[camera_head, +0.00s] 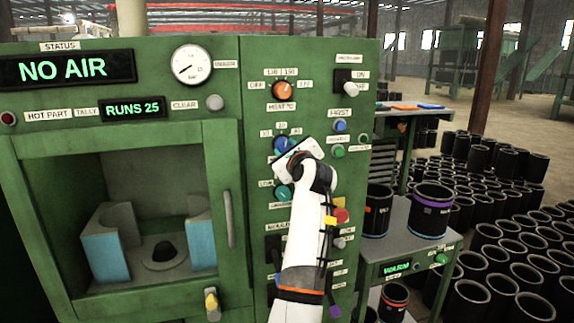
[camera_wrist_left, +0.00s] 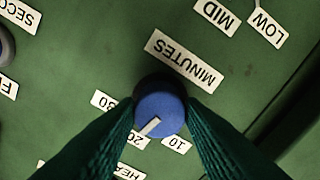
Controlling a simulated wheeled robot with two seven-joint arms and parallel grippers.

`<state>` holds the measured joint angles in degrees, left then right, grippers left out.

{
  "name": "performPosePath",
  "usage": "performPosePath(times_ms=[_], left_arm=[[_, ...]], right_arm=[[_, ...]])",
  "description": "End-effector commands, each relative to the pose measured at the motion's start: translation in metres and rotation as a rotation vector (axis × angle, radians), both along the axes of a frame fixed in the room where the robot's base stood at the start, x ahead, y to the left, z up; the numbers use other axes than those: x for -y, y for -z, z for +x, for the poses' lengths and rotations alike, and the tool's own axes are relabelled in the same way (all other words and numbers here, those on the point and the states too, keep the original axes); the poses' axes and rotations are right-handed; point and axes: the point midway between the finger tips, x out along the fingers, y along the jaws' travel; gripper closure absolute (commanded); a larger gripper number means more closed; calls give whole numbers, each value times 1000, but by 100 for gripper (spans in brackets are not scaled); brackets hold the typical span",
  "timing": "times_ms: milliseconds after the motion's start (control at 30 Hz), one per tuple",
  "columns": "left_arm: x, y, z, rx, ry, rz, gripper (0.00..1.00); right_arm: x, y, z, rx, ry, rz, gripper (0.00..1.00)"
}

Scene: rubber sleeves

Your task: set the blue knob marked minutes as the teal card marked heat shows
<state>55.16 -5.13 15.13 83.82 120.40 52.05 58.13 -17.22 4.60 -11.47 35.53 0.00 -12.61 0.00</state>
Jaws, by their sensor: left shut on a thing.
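The blue knob marked minutes (camera_wrist_left: 163,101) is on the green panel, between the two dark green fingertips of my left gripper (camera_wrist_left: 160,113). Its white pointer line points down and left in the left wrist view, close to the 20 label (camera_wrist_left: 139,138). The 30 label (camera_wrist_left: 103,100) is to the left and the 10 label (camera_wrist_left: 177,143) to the right. In the head view my left gripper (camera_head: 292,151) is at the panel and partly hides the blue knob (camera_head: 279,145). I cannot make out a teal card marked heat. My right gripper is out of view.
An orange knob (camera_head: 283,90) is above and a teal knob (camera_head: 282,193) below on the same panel. Small buttons and a switch (camera_head: 351,88) are to the right. Flat cards (camera_head: 404,107) lie on a bench behind, too small to read. Black sleeves (camera_head: 431,211) stand at right.

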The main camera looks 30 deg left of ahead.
Motion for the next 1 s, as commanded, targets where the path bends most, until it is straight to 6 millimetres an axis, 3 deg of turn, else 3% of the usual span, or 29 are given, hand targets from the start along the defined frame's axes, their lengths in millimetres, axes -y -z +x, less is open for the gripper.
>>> performPosePath(times_ms=[33, 300, 933, 967, 1000], left_arm=[[1, 6, 0, 26, 2, -24, 88], [0, 3, 0, 124, 1, -107, 88], [0, 0, 0, 161, 0, -139, 88], [0, 0, 0, 161, 0, -139, 62], [0, 0, 0, 160, 0, -139, 55]], right_arm=[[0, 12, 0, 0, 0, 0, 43], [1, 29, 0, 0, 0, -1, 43], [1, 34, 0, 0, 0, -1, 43], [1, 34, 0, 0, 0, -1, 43], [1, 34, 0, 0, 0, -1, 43]])
